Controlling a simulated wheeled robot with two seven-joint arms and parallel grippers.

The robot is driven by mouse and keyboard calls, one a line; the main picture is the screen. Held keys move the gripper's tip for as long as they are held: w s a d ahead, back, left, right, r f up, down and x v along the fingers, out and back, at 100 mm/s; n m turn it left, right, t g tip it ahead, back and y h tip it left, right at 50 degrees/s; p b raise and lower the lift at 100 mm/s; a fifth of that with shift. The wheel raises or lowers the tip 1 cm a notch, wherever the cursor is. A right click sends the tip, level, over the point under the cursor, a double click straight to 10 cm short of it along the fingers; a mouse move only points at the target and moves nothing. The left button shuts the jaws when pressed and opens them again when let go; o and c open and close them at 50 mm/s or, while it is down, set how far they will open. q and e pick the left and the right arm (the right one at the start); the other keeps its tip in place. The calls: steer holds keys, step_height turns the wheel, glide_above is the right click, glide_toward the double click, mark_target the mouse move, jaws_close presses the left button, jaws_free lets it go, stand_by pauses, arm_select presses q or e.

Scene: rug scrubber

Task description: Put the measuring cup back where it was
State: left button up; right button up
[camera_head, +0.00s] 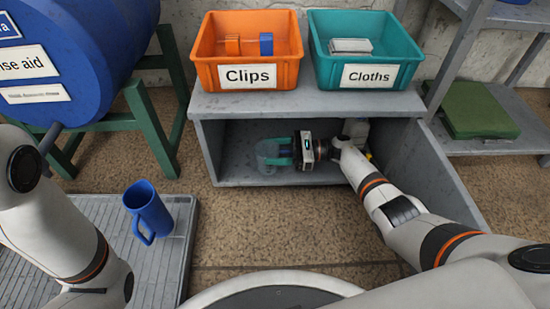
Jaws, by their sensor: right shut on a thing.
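A greyish see-through cup (268,151), which I take as the measuring cup, is inside the open grey cabinet (216,180), towards its left side. My right gripper (279,151) reaches into the cabinet from the right, with its teal fingers shut on the cup. The cup looks upright and close to the cabinet floor; whether it touches the floor I cannot tell. Part of it is hidden by the fingers. My left arm shows at the left edge, but its gripper is out of view.
The cabinet's door (452,175) stands open at right. A pale container (356,129) is inside, behind my right wrist. Orange Clips (247,76) and teal Cloths (368,76) bins stand on top. A blue jug (148,208) is on the grate (175,262). A blue drum (90,60) is at left.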

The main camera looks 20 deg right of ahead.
steer(key=shift+f, duration=0.7)
steer(key=shift+r, duration=0.15)
steer(key=o, duration=1)
steer(key=shift+c, duration=0.2)
steer(key=shift+d, duration=0.25)
steer(key=v, duration=0.7)
steer(key=shift+s+p, duration=0.1)
steer(key=shift+p, duration=0.3)
